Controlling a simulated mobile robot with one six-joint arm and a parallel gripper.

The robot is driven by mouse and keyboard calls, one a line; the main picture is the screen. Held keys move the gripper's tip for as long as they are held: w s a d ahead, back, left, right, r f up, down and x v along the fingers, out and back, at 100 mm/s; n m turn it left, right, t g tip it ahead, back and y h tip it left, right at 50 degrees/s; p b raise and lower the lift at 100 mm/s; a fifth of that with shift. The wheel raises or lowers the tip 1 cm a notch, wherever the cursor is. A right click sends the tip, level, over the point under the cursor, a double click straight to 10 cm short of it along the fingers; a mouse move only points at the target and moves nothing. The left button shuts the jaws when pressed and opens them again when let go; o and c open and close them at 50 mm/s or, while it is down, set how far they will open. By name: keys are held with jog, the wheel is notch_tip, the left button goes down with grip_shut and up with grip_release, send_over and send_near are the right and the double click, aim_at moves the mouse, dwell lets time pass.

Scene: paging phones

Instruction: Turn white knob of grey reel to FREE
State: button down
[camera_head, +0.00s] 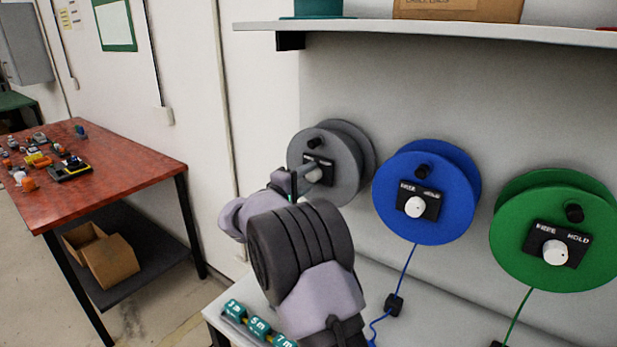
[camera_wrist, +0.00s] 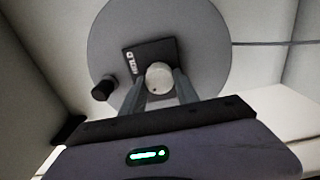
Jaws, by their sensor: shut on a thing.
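The grey reel (camera_head: 341,150) hangs on the wall as the leftmost of three reels. Its white knob (camera_wrist: 159,77) sits on a black plate (camera_wrist: 140,57) on the reel's face, and in the wrist view part of a label shows beside it. My gripper (camera_wrist: 160,86) is at the knob, with one finger on each side, shut on it. In the head view my gripper (camera_head: 304,178) reaches the reel's plate and hides most of the knob. I cannot tell which label the knob points to.
A blue reel (camera_head: 459,205) and a green reel (camera_head: 595,240) hang to the right, each with its own white knob. A shelf (camera_head: 430,30) runs above. A red-topped table (camera_head: 120,160) stands at left. Teal numbered blocks (camera_head: 258,327) sit below my arm.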

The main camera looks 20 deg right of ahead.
dwell(0.4)
jog(key=c, duration=0.9)
grip_release()
jog(key=shift+a, duration=0.1)
jog(key=p+v, duration=0.3)
jog(key=v, duration=1.4)
jog(key=shift+s+a, duration=0.15)
